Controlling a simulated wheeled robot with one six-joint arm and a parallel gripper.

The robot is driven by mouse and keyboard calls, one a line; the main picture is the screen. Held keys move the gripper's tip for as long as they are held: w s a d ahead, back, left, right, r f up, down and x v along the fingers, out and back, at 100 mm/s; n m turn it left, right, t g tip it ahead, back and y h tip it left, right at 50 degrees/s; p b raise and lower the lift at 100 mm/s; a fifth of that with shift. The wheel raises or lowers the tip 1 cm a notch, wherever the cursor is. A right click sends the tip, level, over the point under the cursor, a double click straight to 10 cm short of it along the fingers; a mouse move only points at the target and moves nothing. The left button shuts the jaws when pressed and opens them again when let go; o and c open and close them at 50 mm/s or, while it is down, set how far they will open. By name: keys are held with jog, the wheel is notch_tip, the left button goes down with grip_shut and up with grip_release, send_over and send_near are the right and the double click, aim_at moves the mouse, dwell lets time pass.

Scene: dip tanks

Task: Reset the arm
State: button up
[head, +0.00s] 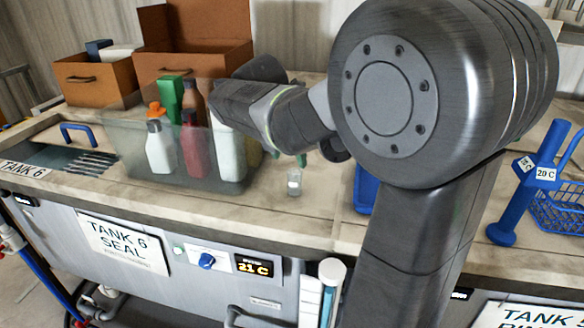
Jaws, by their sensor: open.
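My arm rises from the bottom right of the head view, and its big round grey joint fills the upper right. The slimmer wrist links reach left from there, over the right end of a clear plastic bin (125,168). I cannot see anything held.
The bin holds several bottles, among them a white one (160,150) and a red one (193,150). A small clear vial (294,182) stands on the counter (255,208). Tank 6 (60,160) lies left. A blue handled basket (558,212) is at right. Brown boxes (95,78) stand behind.

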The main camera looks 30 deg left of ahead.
aim_at(298, 173)
jog(key=shift+v, duration=0.75)
jog(key=shift+f, duration=0.1)
jog(key=x, duration=1.1)
jog(key=shift+w+d+f, duration=0.1)
jog(key=shift+f, duration=0.25)
jog(key=shift+w+r, duration=0.15)
jog(key=shift+r, duration=1.55)
